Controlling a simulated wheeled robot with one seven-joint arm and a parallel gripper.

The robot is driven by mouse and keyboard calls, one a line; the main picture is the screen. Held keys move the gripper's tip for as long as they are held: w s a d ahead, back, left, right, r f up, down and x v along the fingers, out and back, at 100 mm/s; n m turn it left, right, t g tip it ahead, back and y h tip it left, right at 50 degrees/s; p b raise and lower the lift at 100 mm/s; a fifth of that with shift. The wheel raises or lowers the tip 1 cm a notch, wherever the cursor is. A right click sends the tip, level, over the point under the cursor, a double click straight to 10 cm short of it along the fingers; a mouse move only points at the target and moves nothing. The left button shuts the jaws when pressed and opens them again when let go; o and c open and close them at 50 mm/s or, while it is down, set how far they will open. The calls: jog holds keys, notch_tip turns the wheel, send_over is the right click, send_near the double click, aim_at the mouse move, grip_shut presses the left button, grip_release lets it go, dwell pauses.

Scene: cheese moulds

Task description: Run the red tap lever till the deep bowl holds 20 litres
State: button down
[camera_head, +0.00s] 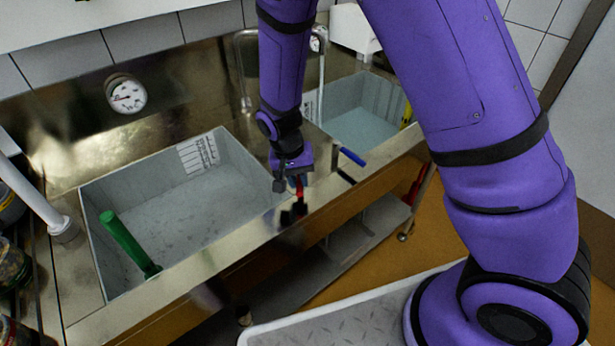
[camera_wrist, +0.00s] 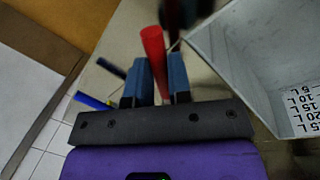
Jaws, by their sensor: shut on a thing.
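The red tap lever (camera_wrist: 154,48) stands between the two fingers of my gripper (camera_wrist: 160,80) in the wrist view, and the gripper is shut on it. In the head view the gripper (camera_head: 292,182) is at the counter's front edge, between two basins, and only a little of the red lever (camera_head: 299,187) shows. The left basin (camera_head: 108,262) is grey, with a litre scale (camera_head: 198,152) on its back wall. The scale also shows in the wrist view (camera_wrist: 303,108). A right basin (camera_head: 400,100) stands beyond my arm. I cannot tell which is the deep bowl, nor the water level.
A blue lever (camera_head: 352,157) is just right of the gripper. A green handle (camera_head: 128,243) leans in the left basin. A round dial gauge (camera_head: 126,95) is on the back panel. A curved metal spout (camera_head: 240,70) rises behind my arm. Jars stand at the far left.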

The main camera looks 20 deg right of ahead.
jog(key=shift+w+a+m+g+y, duration=0.2)
jog(key=shift+w+a+m, duration=0.4)
jog(key=shift+m, duration=0.8)
jog(key=shift+w+a+m+g+y, duration=0.2)
jog(key=shift+w+a+m, duration=0.45)
jog(key=shift+m, duration=0.75)
jog(key=shift+w+a+m+g+y, duration=0.15)
jog(key=shift+w+a+m, duration=0.45)
jog(key=shift+m, duration=0.8)
jog(key=shift+s+a, duration=0.1)
jog(key=shift+a, duration=0.05)
jog(key=c, duration=1.1)
grip_release()
jog(key=shift+o, duration=0.2)
notch_tip(320, 180, up, 11)
jog(key=w+a, duration=0.1)
jog(key=shift+w+f, duration=0.15)
jog(key=shift+w, duration=0.25)
